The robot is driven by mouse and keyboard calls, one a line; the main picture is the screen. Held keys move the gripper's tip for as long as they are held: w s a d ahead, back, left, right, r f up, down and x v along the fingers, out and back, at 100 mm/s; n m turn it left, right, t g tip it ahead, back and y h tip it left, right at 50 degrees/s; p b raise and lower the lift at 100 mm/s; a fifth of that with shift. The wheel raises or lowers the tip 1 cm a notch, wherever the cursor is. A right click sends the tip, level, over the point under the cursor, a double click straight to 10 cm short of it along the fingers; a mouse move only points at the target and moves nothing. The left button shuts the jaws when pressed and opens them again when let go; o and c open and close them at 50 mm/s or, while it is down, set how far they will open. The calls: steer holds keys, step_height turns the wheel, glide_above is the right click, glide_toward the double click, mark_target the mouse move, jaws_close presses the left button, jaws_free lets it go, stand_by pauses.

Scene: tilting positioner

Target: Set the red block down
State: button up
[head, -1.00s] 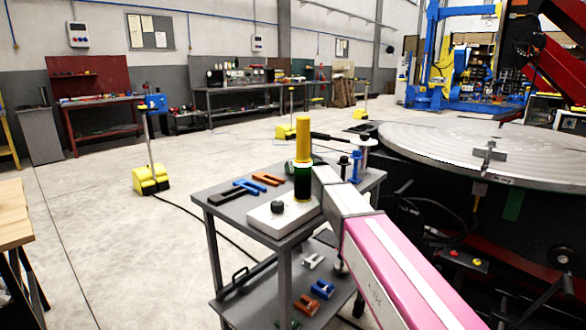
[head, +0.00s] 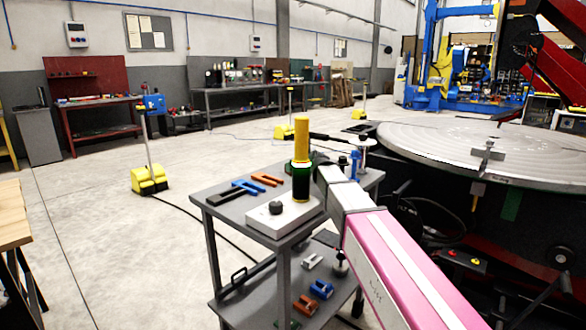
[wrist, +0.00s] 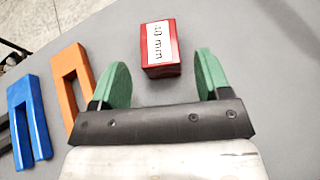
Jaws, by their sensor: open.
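The red block (wrist: 161,48) rests on the grey cart top in the wrist view, with a white label reading about "40 mm" on its upper face. My gripper (wrist: 160,78) is open, its two green fingers standing apart on either side of the block's near end. I see a gap between the block and each finger. In the head view the block is hidden behind my arm and the yellow-topped cylinder.
The cart (head: 232,208) also carries an orange slotted piece (wrist: 73,85), a blue slotted piece (wrist: 28,120) and a yellow-topped dark cylinder (head: 302,160) on a pale base (head: 262,219). A large round table (head: 440,145) stands at right.

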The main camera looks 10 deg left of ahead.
steer(key=v, duration=0.6)
steer(key=shift+s+d+r, duration=0.15)
steer(key=shift+s+d, duration=0.05)
steer(key=shift+s, duration=0.1)
